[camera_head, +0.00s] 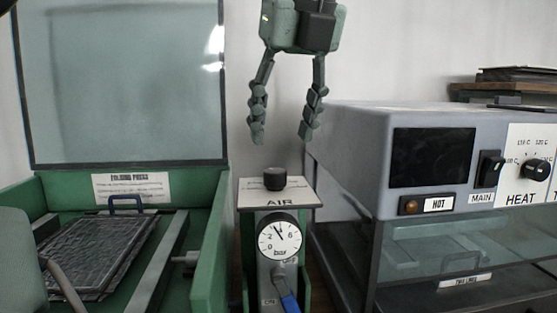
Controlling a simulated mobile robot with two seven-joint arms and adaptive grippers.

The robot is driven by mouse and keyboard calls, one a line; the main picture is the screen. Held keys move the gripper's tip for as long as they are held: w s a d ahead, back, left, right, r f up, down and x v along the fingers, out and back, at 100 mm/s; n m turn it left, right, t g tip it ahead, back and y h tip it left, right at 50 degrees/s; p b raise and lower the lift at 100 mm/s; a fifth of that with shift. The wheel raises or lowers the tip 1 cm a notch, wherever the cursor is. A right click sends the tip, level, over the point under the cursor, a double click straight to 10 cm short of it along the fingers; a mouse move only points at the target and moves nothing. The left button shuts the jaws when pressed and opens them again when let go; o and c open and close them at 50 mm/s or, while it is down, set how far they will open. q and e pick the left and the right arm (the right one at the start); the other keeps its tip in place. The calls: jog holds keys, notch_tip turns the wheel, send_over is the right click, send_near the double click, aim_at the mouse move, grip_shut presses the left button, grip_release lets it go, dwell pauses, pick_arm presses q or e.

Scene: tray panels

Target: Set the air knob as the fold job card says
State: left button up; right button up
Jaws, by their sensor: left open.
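The air knob (275,178) is a black round knob on top of a small green stand, above the label AIR. Below it, a round white gauge (281,237) marked in bar has its needle pointing up and slightly left; the exact reading is too small to tell. My left gripper (282,134) hangs above the knob, fingers pointing down, spread and empty, clear of it. No fold job card can be made out; a white placard (131,187) headed like "FOLDING PRESS" has print too small to read.
A blue-handled lever (289,302) sits below the gauge, between OFF and ON marks. The green press (208,255) with its raised clear lid stands left. A grey heater box (350,150) with switch, HOT lamp and HEAT knob (536,170) stands close on the right.

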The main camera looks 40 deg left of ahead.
aim_at(275, 170)
pick_arm(q)
jog(key=x, duration=0.6)
jog(key=shift+f, duration=0.15)
jog(key=shift+a+f, duration=0.15)
jog(key=shift+f, duration=0.15)
jog(key=shift+c, duration=0.6)
jog(key=c, duration=0.9)
jog(key=shift+c, duration=0.7)
pick_arm(e)
jog(key=shift+s+f, duration=0.15)
jog(key=shift+f, duration=0.15)
